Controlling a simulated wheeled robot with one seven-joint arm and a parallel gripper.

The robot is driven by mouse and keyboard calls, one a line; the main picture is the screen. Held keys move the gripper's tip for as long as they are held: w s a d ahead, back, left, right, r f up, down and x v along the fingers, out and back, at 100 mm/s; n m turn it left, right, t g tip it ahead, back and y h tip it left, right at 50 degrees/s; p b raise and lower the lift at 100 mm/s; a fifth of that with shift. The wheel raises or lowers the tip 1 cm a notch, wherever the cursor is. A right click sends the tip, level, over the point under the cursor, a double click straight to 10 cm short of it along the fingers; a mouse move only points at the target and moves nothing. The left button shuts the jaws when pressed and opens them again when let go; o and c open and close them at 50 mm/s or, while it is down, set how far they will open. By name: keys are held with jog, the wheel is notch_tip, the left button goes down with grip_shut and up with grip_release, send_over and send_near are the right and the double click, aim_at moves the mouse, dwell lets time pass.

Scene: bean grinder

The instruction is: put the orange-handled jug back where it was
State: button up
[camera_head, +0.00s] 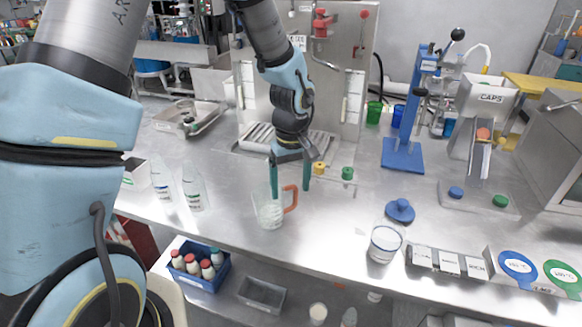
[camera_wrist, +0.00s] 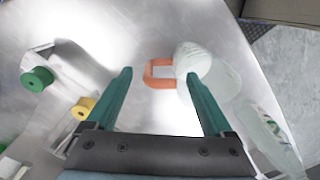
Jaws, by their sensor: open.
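The orange-handled jug (camera_head: 268,214) is clear and stands upright on the steel bench, with something whitish inside. Its orange handle (camera_head: 291,197) points right in the head view. My gripper (camera_head: 290,188) is open and empty, pointing down at the handle. In the wrist view the handle (camera_wrist: 157,74) shows between my two green fingertips (camera_wrist: 158,76), and the jug (camera_wrist: 220,80) lies to the right, partly behind the right finger. I cannot tell whether a finger touches the jug.
Clear bottles (camera_head: 193,188) stand left of the jug. A yellow knob (camera_head: 319,168) and a green knob (camera_head: 347,174) sit close behind my gripper. The bench front edge is near the jug.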

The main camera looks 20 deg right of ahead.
notch_tip(320, 180, up, 12)
jog(key=b, duration=0.3)
jog(key=a+f, duration=0.2)
jog(key=a, duration=1.3)
jog(key=w+a+f+t, duration=0.1)
jog(key=a+f, duration=0.1)
jog(key=a, duration=1.3)
jog(key=shift+w+a+m+t, duration=0.2)
jog(key=shift+a+m+t, duration=0.1)
jog(key=shift+a+m, duration=0.1)
